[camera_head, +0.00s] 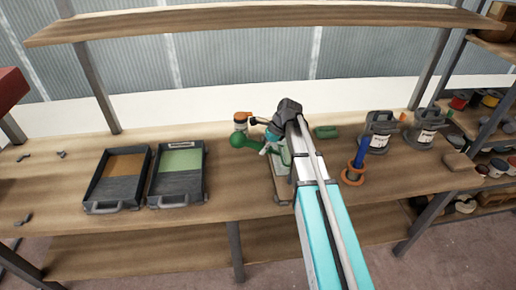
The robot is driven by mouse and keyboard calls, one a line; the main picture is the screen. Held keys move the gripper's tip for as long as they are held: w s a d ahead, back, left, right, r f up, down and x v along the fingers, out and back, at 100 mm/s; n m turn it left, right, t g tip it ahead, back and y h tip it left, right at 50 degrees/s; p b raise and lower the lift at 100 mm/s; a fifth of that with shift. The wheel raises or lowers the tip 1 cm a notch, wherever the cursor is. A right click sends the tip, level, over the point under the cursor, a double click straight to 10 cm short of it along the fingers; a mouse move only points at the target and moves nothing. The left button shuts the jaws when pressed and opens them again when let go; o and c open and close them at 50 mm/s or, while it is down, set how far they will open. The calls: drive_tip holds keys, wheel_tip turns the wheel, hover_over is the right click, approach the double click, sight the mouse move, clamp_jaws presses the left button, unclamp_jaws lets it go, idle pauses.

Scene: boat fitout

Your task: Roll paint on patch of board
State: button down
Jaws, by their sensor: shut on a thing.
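Two dark paint trays stand on the bench at the left. One holds brown paint (124,165) and the other holds green paint (181,160), with a small label at its back edge. My gripper (268,137) is shut at mid-bench, over the upper left part of a board (283,189). A green rounded tool (246,140), seemingly the roller, sticks out to its left, and I take it to be the thing held. The grip itself is hidden by my wrist. A green area shows on the board beside my arm, which covers much of it.
An orange-topped jar (240,121) stands behind the gripper. An upper shelf (260,20) spans above. The bench's front left is mostly clear.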

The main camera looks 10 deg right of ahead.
drive_tip(key=shift+d, duration=0.1)
drive_tip(key=shift+d+f, duration=0.1)
drive_tip(key=shift+d, duration=2.2)
drive_tip(key=shift+d, duration=2.4)
drive_tip(key=shift+a, duration=0.1)
drive_tip(key=shift+a, duration=2.35)
drive_tip(key=shift+a, duration=0.1)
